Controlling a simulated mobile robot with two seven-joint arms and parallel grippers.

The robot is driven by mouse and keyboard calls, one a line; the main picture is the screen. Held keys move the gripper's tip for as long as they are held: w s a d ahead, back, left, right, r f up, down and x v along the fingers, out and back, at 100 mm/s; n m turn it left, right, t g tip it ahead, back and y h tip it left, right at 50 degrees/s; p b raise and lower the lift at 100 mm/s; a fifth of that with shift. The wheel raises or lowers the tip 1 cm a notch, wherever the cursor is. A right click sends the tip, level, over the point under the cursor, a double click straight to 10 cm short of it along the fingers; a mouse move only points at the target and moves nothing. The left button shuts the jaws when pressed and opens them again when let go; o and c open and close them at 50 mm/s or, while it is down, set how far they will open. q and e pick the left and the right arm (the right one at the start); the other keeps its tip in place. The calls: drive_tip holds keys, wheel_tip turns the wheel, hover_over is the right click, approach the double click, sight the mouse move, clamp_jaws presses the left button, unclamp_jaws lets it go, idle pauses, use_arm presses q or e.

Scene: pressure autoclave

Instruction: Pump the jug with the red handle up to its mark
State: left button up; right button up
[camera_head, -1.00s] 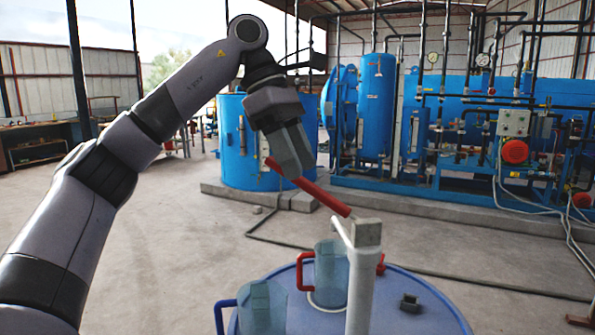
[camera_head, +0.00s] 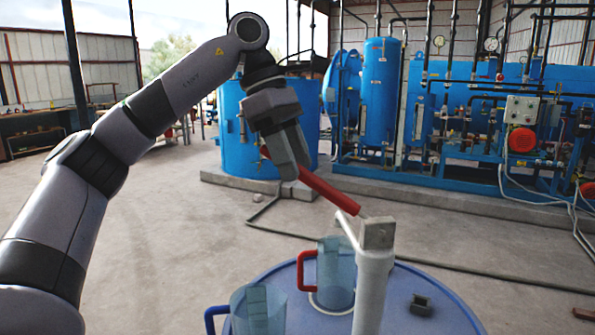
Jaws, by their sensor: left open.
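The jug with the red handle (camera_head: 336,273) is a clear bluish jug standing upright on the blue round top, its handle to the left. I cannot make out its mark or any water level. A second jug, with a blue handle (camera_head: 259,311), stands nearer at the lower left, cut by the frame's bottom. The pump is a white upright pipe (camera_head: 371,290) with a grey block on top and a long red lever (camera_head: 333,193) slanting up to the left. My left gripper (camera_head: 291,168) is open at the lever's upper end, which it partly hides; contact is unclear. My right gripper is not in view.
The blue round top (camera_head: 445,312) also carries a small dark block (camera_head: 420,305) at the right. A hose runs over the floor behind it. Blue tanks and pipework (camera_head: 380,95) stand well back. Open concrete floor lies at the left.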

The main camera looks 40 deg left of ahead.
use_arm(q)
drive_tip(key=shift+x, duration=0.95)
clamp_jaws()
drive_tip(key=shift+f, duration=0.1)
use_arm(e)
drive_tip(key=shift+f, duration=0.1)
